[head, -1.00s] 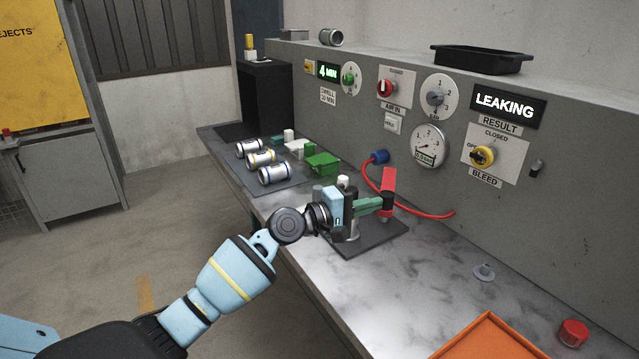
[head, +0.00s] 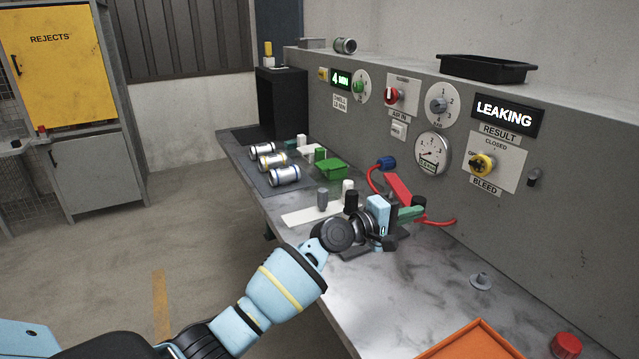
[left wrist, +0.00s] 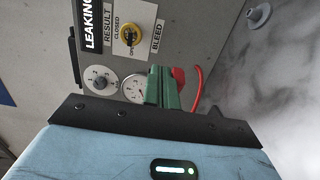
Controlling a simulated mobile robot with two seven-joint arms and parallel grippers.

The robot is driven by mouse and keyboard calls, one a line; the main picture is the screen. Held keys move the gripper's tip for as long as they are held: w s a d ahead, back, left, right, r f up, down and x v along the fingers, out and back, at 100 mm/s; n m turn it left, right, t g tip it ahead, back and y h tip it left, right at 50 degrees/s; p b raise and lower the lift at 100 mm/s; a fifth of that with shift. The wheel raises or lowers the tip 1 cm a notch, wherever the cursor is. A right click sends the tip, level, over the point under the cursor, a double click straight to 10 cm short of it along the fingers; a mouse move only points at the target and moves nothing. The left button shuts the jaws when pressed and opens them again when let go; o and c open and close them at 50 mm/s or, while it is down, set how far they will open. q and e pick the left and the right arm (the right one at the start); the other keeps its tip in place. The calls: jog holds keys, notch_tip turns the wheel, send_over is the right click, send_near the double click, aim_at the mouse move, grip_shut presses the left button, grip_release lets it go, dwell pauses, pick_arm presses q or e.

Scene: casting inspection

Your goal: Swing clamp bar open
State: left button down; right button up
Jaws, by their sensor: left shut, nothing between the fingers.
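The clamp fixture stands on a dark base plate (head: 352,253) on the bench, largely hidden behind my left gripper. A red bar (head: 398,187), which looks like the clamp bar, slants up and left just behind my left fingers. Part of the red bar also shows in the left wrist view (left wrist: 178,74), beyond the fingers. My left gripper (head: 412,213) is shut and empty, its green fingers beside the red bar; I cannot tell whether they touch it. The fingers also show in the left wrist view (left wrist: 164,88). My right gripper is not in view.
Several silver cylinders (head: 285,176) lie on a dark mat left of the fixture, near a green block (head: 331,169). A red hose (head: 440,222) runs along the panel (head: 350,120). An orange tray (head: 470,343) and red cap (head: 566,345) are at front right. The bench between is mostly clear.

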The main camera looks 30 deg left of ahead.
pick_arm(q)
jog(key=shift+w+d, duration=1.1)
jog(key=shift+d, duration=0.3)
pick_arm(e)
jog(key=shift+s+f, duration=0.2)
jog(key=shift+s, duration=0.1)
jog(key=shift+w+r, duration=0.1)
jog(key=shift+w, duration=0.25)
pick_arm(q)
jog(key=shift+s, duration=0.1)
